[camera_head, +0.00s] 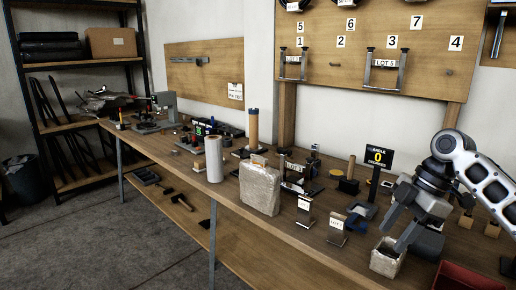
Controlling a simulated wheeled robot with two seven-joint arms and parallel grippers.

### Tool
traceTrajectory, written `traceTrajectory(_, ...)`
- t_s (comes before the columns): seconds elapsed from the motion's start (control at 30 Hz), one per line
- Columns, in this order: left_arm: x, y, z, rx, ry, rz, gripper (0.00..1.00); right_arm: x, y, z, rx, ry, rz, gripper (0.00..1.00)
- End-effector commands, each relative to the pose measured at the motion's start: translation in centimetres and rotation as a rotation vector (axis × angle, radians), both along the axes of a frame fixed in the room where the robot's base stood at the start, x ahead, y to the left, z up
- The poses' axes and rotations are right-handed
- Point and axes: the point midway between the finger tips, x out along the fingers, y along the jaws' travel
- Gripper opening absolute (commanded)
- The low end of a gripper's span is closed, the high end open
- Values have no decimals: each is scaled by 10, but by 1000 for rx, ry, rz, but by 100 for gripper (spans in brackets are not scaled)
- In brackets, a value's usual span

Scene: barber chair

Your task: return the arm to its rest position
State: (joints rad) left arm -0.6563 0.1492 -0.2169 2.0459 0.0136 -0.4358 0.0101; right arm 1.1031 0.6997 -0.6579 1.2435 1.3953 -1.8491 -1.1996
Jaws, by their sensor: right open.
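My right arm (480,170) comes in from the right edge, white with dark joints. My right gripper (402,228) points down over the front right of the workbench, its fingers apart. A small open-topped pale box (387,260) stands just under the fingertips. I cannot tell whether a finger touches its rim. Nothing shows held between the fingers. My left gripper and arm are outside the picture.
The wooden workbench (290,232) is crowded with a wrapped block (260,188), a white roll (214,158), a black sign reading 0 (377,158) and small stands. A red bin (468,278) is at the lower right. Grey floor (90,240) is open at left.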

Motion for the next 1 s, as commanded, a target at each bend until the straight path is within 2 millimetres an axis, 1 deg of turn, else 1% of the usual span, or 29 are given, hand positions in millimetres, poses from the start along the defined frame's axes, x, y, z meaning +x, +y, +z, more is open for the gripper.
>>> traceTrajectory(0.03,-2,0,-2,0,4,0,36,0,7,-17,-5,6,-17,46)
traceTrajectory(0.17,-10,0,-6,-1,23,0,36,1,23,-53,-13,-2,-82,46)
traceTrajectory(0.33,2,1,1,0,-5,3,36,-3,47,-105,-13,-20,-179,46)
traceTrajectory(0.47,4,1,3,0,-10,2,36,-14,71,-151,5,-41,-274,46)
traceTrajectory(0.53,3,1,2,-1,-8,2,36,-24,86,-179,24,-56,-340,46)
traceTrajectory(0.57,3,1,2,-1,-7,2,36,-29,93,-191,36,-64,-375,46)
traceTrajectory(0.6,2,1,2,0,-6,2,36,-38,104,-208,58,-75,-425,46)
traceTrajectory(0.67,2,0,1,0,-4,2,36,-55,119,-233,97,-93,-512,46)
traceTrajectory(0.7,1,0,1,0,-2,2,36,-68,129,-247,127,-106,-575,46)
traceTrajectory(0.77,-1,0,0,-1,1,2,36,-87,140,-263,177,-128,-673,46)
traceTrajectory(0.8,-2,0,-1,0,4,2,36,-101,146,-272,210,-141,-742,46)
traceTrajectory(0.87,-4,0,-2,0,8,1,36,-122,152,-281,262,-162,-844,46)
traceTrajectory(0.9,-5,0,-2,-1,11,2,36,-137,154,-284,297,-177,-912,46)
traceTrajectory(1.0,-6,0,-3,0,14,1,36,-171,153,-286,374,-217,-1069,46)
